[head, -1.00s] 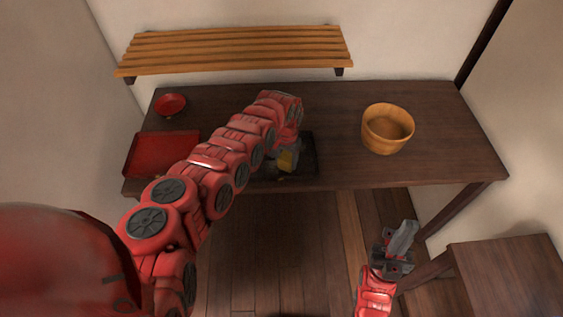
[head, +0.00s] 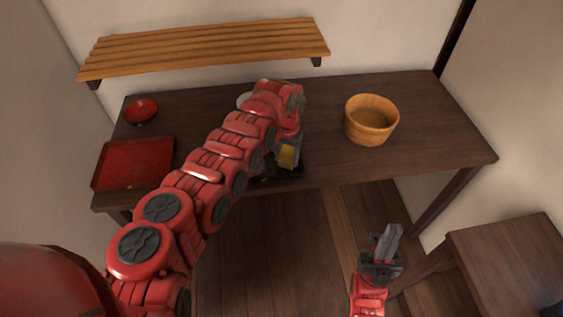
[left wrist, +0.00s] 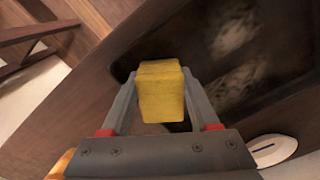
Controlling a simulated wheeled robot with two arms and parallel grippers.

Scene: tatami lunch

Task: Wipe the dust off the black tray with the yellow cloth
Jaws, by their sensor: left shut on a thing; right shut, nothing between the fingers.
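My left gripper (head: 287,158) is shut on the yellow cloth (left wrist: 160,92), a small block-like piece between the fingers in the left wrist view. It holds the cloth over the black tray (head: 292,172), towards the tray's right side in the head view. The tray lies near the table's front edge, and my left arm hides much of it. In the left wrist view two pale grey dust patches (left wrist: 235,30) show on the tray (left wrist: 287,55), to the right of the cloth. Whether the cloth touches the tray I cannot tell. My right gripper (head: 386,244) is shut and empty, low in front of the table.
A red tray (head: 133,163) and red bowl (head: 141,111) are on the table's left. A wooden tub (head: 371,120) stands right of my left gripper. A pale object (head: 244,101) is partly behind my arm. A slatted shelf (head: 205,48) hangs above; a small table (head: 505,265) is right.

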